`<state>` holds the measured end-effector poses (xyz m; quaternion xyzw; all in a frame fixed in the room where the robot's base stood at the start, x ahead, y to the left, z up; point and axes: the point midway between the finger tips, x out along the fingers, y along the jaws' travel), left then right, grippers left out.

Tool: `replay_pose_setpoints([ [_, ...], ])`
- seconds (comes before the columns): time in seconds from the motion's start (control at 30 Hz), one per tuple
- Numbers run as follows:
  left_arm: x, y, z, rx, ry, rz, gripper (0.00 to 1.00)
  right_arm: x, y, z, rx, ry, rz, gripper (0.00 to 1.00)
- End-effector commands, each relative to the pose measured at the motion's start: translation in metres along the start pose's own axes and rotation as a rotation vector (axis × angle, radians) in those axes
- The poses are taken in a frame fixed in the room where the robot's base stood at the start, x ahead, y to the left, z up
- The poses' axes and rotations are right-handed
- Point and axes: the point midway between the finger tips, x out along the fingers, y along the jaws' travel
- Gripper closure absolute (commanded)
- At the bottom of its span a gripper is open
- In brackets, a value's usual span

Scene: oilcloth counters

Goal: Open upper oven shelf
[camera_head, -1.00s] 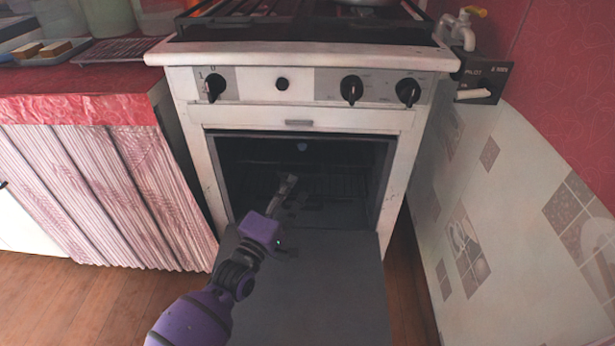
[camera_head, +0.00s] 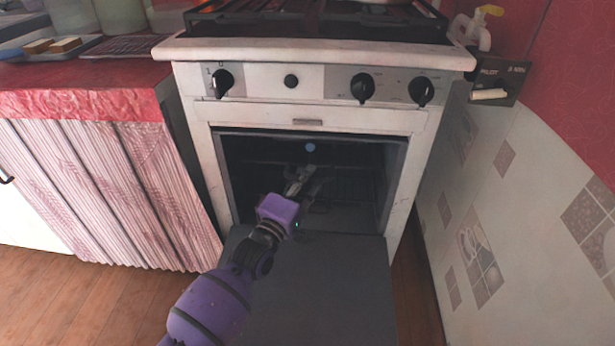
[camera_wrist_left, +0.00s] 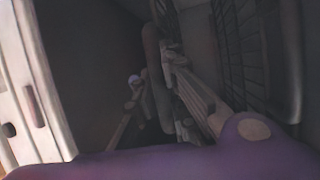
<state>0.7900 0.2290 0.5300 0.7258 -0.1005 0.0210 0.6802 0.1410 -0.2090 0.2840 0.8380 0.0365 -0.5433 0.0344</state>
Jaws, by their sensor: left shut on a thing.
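The white oven (camera_head: 204,118) stands with its dark door (camera_head: 325,290) folded down open. Inside the dark cavity, a wire upper shelf (camera_head: 350,180) shows faintly; the wire racks (camera_wrist_left: 235,50) also show at the upper right of the left wrist view. My left gripper (camera_head: 306,175) reaches over the door into the oven opening, near the shelf's front. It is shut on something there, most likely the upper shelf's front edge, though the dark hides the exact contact. In the left wrist view its fingers are dim. My right gripper is not in view.
A counter with a red oilcloth (camera_head: 80,90) and a pleated curtain (camera_head: 110,190) stands left of the oven. A tiled wall (camera_head: 510,210) is close on the right. Control knobs (camera_head: 363,88) line the oven's front. Wooden floor (camera_head: 90,300) is clear at lower left.

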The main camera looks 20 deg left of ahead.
Motion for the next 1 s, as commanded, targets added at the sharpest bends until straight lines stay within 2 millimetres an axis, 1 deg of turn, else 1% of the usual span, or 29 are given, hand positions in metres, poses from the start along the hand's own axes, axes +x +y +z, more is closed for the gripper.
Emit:
replay_pose_setpoints([
  [0.37,-0.002,0.002,0.001,-0.004,0.000,0.002,1.00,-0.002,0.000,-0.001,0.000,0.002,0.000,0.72],
  [0.47,-0.008,0.004,0.004,-0.006,0.001,0.002,1.00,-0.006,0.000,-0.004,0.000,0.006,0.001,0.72],
  [0.57,-0.020,0.008,0.008,-0.007,0.001,0.001,1.00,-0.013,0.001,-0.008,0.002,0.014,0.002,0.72],
  [0.67,-0.037,0.012,0.015,-0.007,0.001,0.000,1.00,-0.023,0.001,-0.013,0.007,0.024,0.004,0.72],
  [0.77,-0.059,0.018,0.024,-0.007,0.002,0.000,1.00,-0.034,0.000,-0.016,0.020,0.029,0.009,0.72],
  [0.87,-0.084,0.024,0.034,-0.008,0.002,0.001,1.00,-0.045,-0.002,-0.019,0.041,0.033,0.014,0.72],
  [1.0,-0.120,0.030,0.049,-0.009,0.002,0.001,1.00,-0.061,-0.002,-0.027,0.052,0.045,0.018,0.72],
])
